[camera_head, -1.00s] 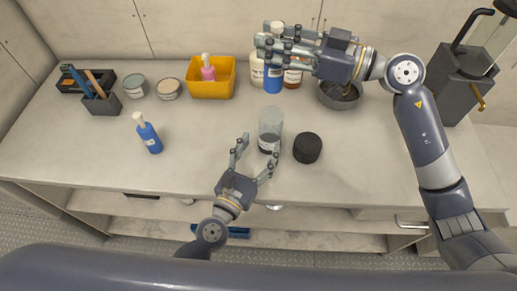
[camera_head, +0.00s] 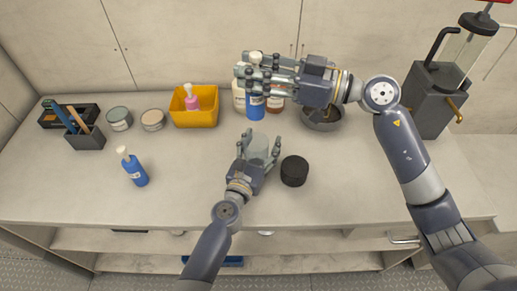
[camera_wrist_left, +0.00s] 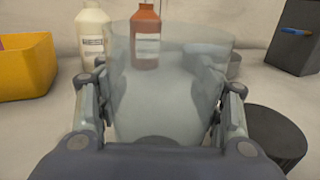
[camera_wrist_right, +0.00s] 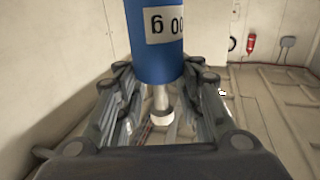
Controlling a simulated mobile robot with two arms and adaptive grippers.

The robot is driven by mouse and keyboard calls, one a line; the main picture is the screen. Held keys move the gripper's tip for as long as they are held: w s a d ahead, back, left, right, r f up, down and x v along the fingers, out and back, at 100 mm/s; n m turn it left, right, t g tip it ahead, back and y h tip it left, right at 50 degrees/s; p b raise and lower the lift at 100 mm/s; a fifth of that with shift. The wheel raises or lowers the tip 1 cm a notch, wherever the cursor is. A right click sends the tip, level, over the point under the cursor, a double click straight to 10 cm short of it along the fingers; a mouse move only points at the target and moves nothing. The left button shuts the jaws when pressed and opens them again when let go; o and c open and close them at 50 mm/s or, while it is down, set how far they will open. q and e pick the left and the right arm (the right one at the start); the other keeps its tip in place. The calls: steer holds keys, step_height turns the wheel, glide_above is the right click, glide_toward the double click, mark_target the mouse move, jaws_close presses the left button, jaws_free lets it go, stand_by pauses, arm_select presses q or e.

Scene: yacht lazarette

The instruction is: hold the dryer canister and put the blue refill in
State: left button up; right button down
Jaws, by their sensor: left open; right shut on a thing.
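The clear, open-topped dryer canister (camera_head: 260,144) stands on the bench. My left gripper (camera_head: 261,148) is open, with its fingers on either side of the canister; whether they touch it I cannot tell. The canister fills the middle of the left wrist view (camera_wrist_left: 165,95), between the fingers. My right gripper (camera_head: 256,75) is shut on the blue refill (camera_head: 256,106), a labelled blue cylinder with a white stem, behind and above the canister. In the right wrist view the refill (camera_wrist_right: 153,45) lies between the fingers, which partly hide it in the head view.
A black round cap (camera_head: 294,171) lies right of the canister. A blue bottle (camera_head: 134,169) stands at left. A yellow bin (camera_head: 194,117), two tins, a grey bowl (camera_head: 322,120) and further bottles line the back. The bench's front left is clear.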

arm_select(q)
steer(key=c, duration=1.1)
steer(key=shift+c, duration=0.9)
